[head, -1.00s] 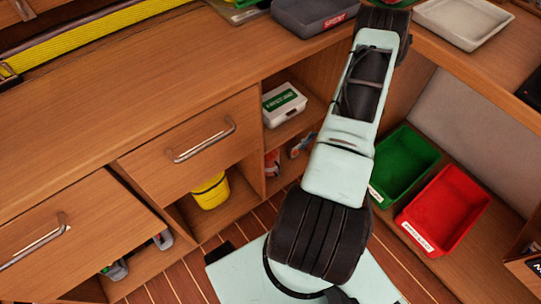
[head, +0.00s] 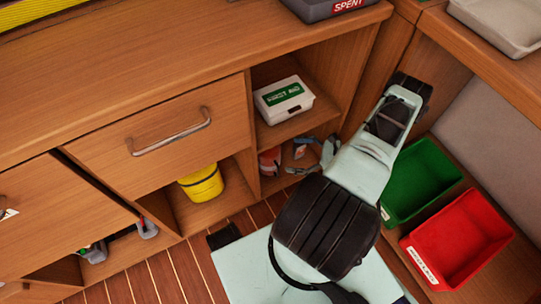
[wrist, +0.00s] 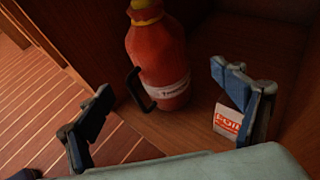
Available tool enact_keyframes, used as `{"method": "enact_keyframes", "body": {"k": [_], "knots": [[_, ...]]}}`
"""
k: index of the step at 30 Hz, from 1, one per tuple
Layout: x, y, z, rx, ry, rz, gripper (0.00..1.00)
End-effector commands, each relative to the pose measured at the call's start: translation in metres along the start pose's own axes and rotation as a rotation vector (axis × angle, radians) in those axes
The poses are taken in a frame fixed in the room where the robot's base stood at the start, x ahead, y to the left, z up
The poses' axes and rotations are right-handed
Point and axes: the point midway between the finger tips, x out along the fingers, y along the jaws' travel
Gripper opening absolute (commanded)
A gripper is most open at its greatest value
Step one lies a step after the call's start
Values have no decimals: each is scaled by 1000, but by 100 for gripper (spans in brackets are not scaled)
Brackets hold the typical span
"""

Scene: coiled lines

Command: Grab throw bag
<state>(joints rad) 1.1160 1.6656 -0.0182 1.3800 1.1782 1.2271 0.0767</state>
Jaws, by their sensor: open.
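The throw bag appears to be the rounded red bag-like body (wrist: 158,55) with a pale label band, a dark side loop and a yellow top; its label is too blurred to read. In the head view its red side (head: 267,163) shows on the low shelf under the first-aid box. It stands upright in the wrist view, its top cut off by the frame. My gripper (wrist: 163,92) is open and empty at the shelf opening. The bag is beyond and between the fingers, apart from them. In the head view my gripper (head: 310,157) is to the right of the bag.
A white box with red print (wrist: 228,122) lies behind the right finger. A first-aid box (head: 284,100) sits on the shelf above. A yellow container (head: 202,184) stands in the left compartment. Green (head: 422,181) and red (head: 458,240) bins are at right.

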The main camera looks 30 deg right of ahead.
Motion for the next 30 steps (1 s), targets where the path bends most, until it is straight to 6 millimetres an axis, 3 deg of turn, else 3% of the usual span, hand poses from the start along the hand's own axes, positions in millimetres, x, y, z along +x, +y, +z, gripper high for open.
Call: {"method": "enact_keyframes", "body": {"k": [5, 12, 19, 25, 30], "knots": [[15, 0, 0, 4, -6, -2, 87], [52, 0, 0, 3, -5, -1, 87], [71, 0, 0, 2, -4, 0, 87], [101, 0, 2, 2, -4, 0, 87], [109, 0, 3, 2, -3, -2, 87]]}}
